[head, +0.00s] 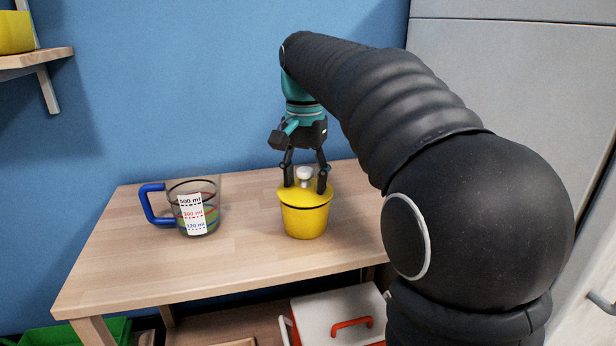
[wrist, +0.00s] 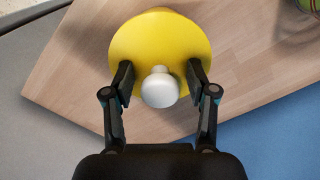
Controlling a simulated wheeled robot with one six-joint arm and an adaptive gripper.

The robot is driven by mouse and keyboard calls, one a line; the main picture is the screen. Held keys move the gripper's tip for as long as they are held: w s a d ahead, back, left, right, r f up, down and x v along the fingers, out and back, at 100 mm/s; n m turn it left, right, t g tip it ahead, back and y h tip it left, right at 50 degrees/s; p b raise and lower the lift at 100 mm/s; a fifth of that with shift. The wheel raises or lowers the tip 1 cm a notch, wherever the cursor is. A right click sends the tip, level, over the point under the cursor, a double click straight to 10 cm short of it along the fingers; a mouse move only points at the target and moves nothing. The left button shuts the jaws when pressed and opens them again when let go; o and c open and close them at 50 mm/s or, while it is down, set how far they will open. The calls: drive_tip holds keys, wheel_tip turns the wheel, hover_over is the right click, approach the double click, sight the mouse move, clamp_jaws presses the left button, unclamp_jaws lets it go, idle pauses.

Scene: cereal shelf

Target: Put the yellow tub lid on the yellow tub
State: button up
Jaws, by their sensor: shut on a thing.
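The yellow tub (head: 305,222) stands upright on the wooden table. The yellow tub lid (head: 290,194), with a white knob (head: 304,174), is at the tub's mouth and looks about level. A thin dark line shows between lid and tub; I cannot tell whether the lid is fully seated. My gripper (head: 306,188) points down from above and is shut on the lid, one finger on each side of the knob. In the wrist view the lid (wrist: 160,38) hides nearly all of the tub, and the fingers (wrist: 160,82) flank the knob (wrist: 160,88).
A clear measuring jug (head: 193,208) with a blue handle stands to the left on the table (head: 120,250). A blue wall is behind, and a grey cabinet (head: 510,90) is at the right. A white box with a red handle (head: 340,315) is below.

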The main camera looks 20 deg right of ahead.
drive_tip(key=shift+f, duration=0.4)
drive_tip(key=o, duration=1.1)
drive_tip(key=shift+c, duration=0.2)
drive_tip(key=shift+r, duration=0.1)
wheel_tip(320, 180, up, 12)
drive_tip(key=shift+f, duration=0.1)
drive_tip(key=shift+s, duration=0.15)
drive_tip(key=shift+s+f, duration=0.15)
drive_tip(key=shift+s, duration=0.15)
drive_tip(key=s+f+n+t, duration=0.5)
drive_tip(key=s+f+n, duration=0.2)
drive_tip(key=s+f, duration=1.5)
wheel_tip(320, 180, down, 3)
drive_tip(key=shift+d+n+t, duration=0.3)
